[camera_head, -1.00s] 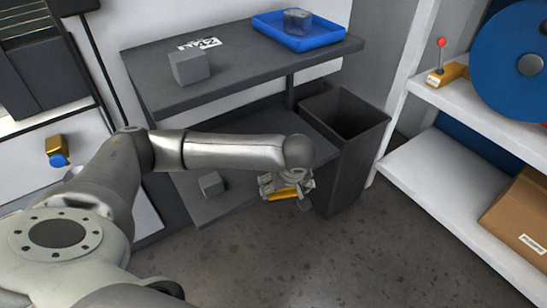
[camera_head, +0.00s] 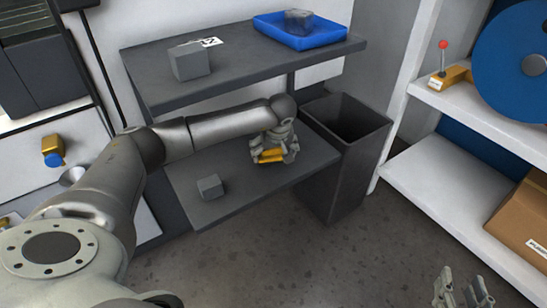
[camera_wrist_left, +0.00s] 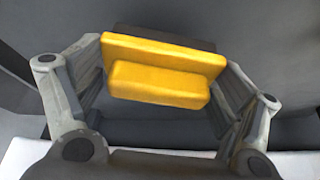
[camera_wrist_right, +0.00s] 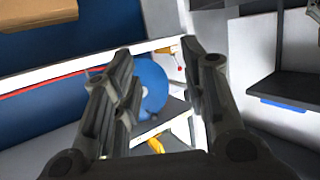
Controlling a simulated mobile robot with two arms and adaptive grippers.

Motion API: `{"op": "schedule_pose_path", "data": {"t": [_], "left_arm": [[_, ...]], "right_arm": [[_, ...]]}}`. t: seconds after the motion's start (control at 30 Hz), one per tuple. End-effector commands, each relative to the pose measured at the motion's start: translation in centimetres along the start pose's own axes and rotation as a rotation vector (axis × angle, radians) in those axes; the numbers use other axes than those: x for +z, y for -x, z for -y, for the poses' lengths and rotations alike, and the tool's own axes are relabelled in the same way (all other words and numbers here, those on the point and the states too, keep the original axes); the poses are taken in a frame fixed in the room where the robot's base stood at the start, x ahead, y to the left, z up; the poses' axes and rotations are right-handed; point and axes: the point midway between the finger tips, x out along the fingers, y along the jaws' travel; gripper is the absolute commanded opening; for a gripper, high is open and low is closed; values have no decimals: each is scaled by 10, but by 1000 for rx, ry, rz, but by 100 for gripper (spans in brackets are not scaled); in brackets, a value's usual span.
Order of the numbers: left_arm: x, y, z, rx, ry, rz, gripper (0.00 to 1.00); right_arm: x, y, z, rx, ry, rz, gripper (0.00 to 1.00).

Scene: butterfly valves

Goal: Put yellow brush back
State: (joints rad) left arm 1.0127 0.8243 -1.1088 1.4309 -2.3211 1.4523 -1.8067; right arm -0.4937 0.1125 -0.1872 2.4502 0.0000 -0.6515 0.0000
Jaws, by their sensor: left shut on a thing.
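The yellow brush (camera_head: 270,156) is in my left gripper (camera_head: 268,152), over the right part of the lower grey shelf (camera_head: 245,190). In the left wrist view the yellow brush (camera_wrist_left: 160,70) sits between both fingers of the left gripper (camera_wrist_left: 165,85), with a dark strip along its far side. I cannot tell whether the brush touches the shelf. My right gripper (camera_head: 463,292) is at the bottom right of the head view, away from the shelves. In the right wrist view the right gripper (camera_wrist_right: 160,85) has its fingers apart with nothing between them.
A grey cube (camera_head: 210,187) is on the lower shelf, left of the brush. The upper shelf (camera_head: 240,72) holds a larger grey block (camera_head: 189,61) and a blue tray (camera_head: 310,38). A dark bin (camera_head: 350,170) stands close on the right. White shelving (camera_head: 440,180) is further right.

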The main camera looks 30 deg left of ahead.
Motion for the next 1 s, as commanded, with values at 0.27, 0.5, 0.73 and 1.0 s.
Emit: {"op": "schedule_pose_path", "data": {"t": [0.27, 0.5, 0.73, 1.0], "left_arm": [[8, -18, 0, 1, 1, 0, 66], [8, -18, 0, 1, 1, 0, 66], [9, -21, 0, 0, 0, 1, 90], [9, -20, 0, 0, 0, 1, 100]], "right_arm": [[-29, -2, 4, -9, -2, -156, 40], [-31, -2, 4, -10, -2, -162, 40], [-36, -2, 5, -11, -2, -190, 40], [-36, -2, 5, -11, -2, -188, 40]]}}
